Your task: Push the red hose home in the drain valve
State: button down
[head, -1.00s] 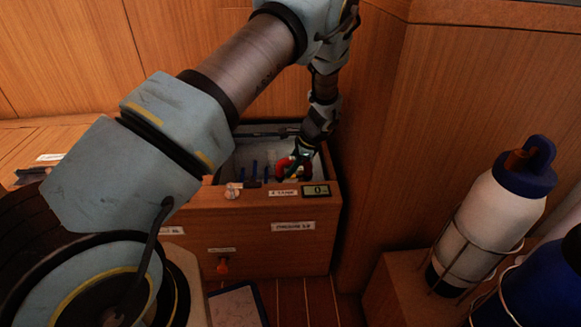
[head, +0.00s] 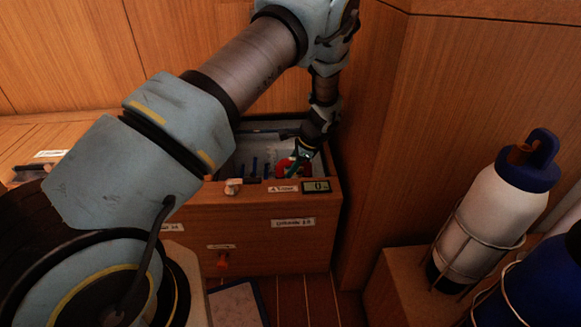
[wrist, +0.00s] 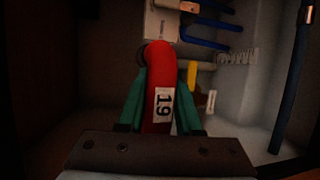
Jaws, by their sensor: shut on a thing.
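The red hose (wrist: 160,75) carries a white tag reading 19 and stands between the green fingers of my gripper (wrist: 158,100) in the wrist view. My gripper is shut on it. The hose's far end bends over at a dark round opening beside a pale block (wrist: 161,22); I cannot tell whether that is the drain valve or how deep the hose sits. In the head view the red hose (head: 283,170) shows inside the open wooden box, with my gripper (head: 297,160) at it near the right wall.
Blue hoses (wrist: 208,45) run along the box's back and right in the wrist view. A yellow piece (wrist: 192,74) is close to the right finger. The box front (head: 262,235) has labels and a small display (head: 315,186). A caged white bottle (head: 490,215) stands to the right.

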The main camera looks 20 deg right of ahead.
jog(key=shift+f+b, duration=0.5)
jog(key=shift+f, duration=0.7)
jog(key=shift+r, duration=0.1)
jog(key=shift+c, duration=0.5)
grip_release()
jog(key=shift+r, duration=0.15)
jog(key=shift+r+p, duration=2.95)
jog(key=shift+r, duration=0.45)
